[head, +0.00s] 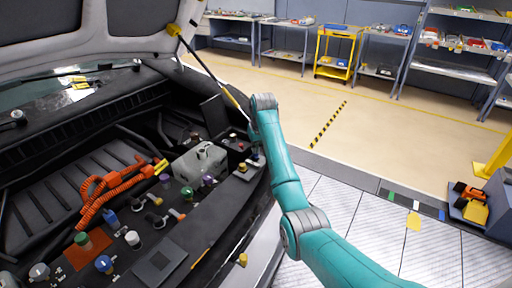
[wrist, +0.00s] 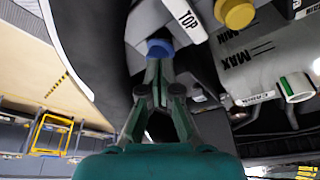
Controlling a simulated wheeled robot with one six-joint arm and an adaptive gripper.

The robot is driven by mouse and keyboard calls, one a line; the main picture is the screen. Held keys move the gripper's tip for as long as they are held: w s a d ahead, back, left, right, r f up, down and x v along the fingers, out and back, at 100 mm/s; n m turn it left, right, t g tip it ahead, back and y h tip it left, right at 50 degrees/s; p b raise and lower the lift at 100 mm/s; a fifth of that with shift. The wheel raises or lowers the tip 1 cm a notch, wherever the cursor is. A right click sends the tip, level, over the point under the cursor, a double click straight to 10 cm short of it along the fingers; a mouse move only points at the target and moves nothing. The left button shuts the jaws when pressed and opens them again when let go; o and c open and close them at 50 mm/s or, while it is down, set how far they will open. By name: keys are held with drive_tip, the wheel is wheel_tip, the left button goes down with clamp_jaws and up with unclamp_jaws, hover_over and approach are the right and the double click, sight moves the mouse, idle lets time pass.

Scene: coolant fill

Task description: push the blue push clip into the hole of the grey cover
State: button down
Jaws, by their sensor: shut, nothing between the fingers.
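The blue push clip (wrist: 160,47) shows in the wrist view as a rounded blue head just beyond my fingertips. It sits at the edge of a grey part that looks like the grey cover (wrist: 146,22). My gripper (wrist: 159,68) is shut and empty, its fingertips right at the clip head, touching or almost touching it. The hole is hidden, and I cannot tell how deep the clip sits. In the head view my gripper (head: 256,154) is small, at the right edge of the engine bay, and the clip is hardly visible.
A yellow cap (wrist: 236,13) and a pale tank with MAX marks (wrist: 245,62) lie right of the clip in the wrist view. In the head view, orange hoses (head: 105,185) lie left and a yellow prop rod (head: 215,75) rises behind my arm. Open floor is at right.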

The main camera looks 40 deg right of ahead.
drive_tip(key=shift+s+f, duration=0.15)
drive_tip(key=shift+f, duration=0.5)
idle(0.3)
drive_tip(key=shift+r, duration=0.1)
drive_tip(key=shift+r, duration=1.65)
drive_tip(key=v, duration=0.6)
drive_tip(key=shift+r, duration=0.45)
drive_tip(key=shift+s, duration=0.15)
